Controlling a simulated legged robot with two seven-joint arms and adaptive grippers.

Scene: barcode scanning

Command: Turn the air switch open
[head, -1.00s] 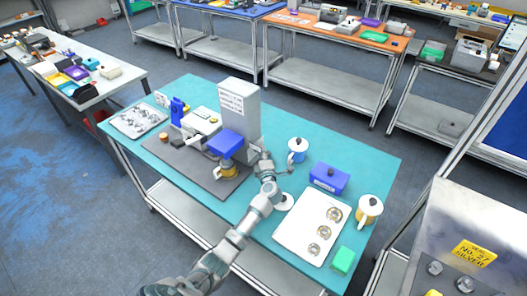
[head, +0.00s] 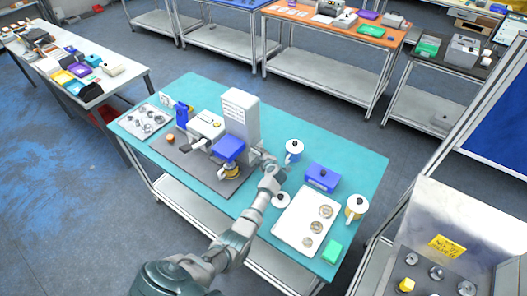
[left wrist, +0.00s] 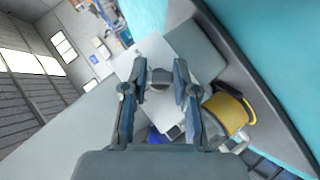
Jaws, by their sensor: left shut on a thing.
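The machine stands on the teal table, with a tall grey housing (head: 239,112) and a blue head (head: 229,148). My left gripper (head: 262,160) is at the right side of this housing. In the left wrist view my left gripper (left wrist: 160,70) has its fingers on either side of a small dark grey round knob, which I take for the air switch (left wrist: 160,79), on a light grey face. It is shut on this knob. The switch is hidden in the head view, and its turn angle cannot be told. My right gripper is not in view.
A kettle-like white pot (head: 293,151), a blue box (head: 321,178), a white tray (head: 289,225) with metal rings and a second pot (head: 356,207) stand right of my arm. A yellow ring part (left wrist: 229,112) is close to the right finger in the left wrist view.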

